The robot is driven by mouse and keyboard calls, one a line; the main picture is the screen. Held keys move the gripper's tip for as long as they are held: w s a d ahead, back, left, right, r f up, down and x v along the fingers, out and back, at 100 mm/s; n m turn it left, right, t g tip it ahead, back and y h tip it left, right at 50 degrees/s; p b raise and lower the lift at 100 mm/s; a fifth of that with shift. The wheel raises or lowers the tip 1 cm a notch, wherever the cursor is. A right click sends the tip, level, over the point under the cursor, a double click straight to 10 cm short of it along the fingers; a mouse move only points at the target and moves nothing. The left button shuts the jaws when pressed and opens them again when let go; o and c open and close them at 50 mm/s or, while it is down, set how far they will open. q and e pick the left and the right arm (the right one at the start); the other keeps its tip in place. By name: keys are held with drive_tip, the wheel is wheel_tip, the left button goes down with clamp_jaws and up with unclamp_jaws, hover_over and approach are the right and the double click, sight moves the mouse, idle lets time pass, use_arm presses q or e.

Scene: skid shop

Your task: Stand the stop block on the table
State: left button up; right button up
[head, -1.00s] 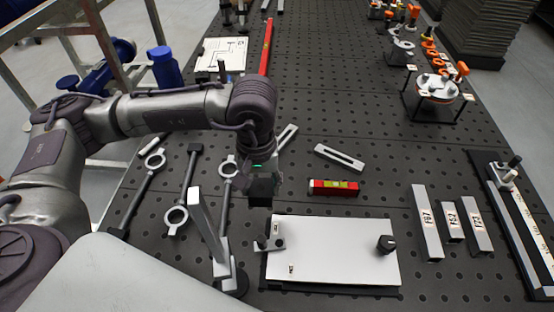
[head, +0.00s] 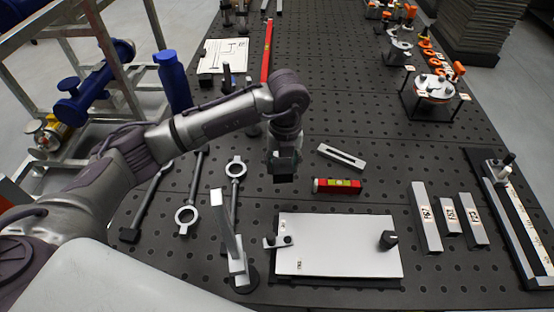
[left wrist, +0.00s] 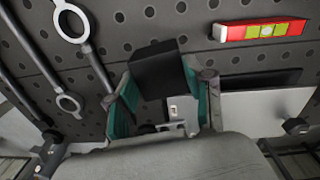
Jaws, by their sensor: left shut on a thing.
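My left gripper (head: 283,168) hangs above the perforated dark table (head: 340,115), pointing down. In the left wrist view its green-padded fingers (left wrist: 163,100) are closed on a dark block, which I take to be the stop block (left wrist: 156,66). In the head view the stop block (head: 285,176) shows only as a small dark shape at the fingertips, left of the red level. It appears clear of the table, though the exact height is hard to tell. My right gripper is not in view.
A red level (head: 323,185) and a slotted grey bar (head: 341,156) lie to the right. A white plate (head: 335,245) with small fittings is in front. An upright metal bracket (head: 232,240) and ring-ended rods (head: 236,168) stand or lie left. Labelled bars (head: 427,218) lie right.

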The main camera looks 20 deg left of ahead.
sight(282, 172)
use_arm(q)
drive_tip(key=n, duration=0.3)
drive_tip(key=shift+w+a+f, duration=0.15)
drive_tip(key=shift+w+f, duration=0.05)
drive_tip(key=shift+w, duration=0.05)
drive_tip(key=shift+f+n, duration=0.15)
drive_tip(key=shift+n, duration=0.45)
drive_tip(key=shift+f+b, duration=1.2)
drive_tip(key=shift+f, duration=0.65)
drive_tip(key=shift+r, duration=0.15)
drive_tip(key=shift+f, duration=0.35)
drive_tip(key=shift+f+b, duration=0.1)
drive_tip(key=shift+b, duration=0.2)
drive_tip(key=shift+f+b, duration=1.1)
drive_tip(key=shift+f, duration=0.3)
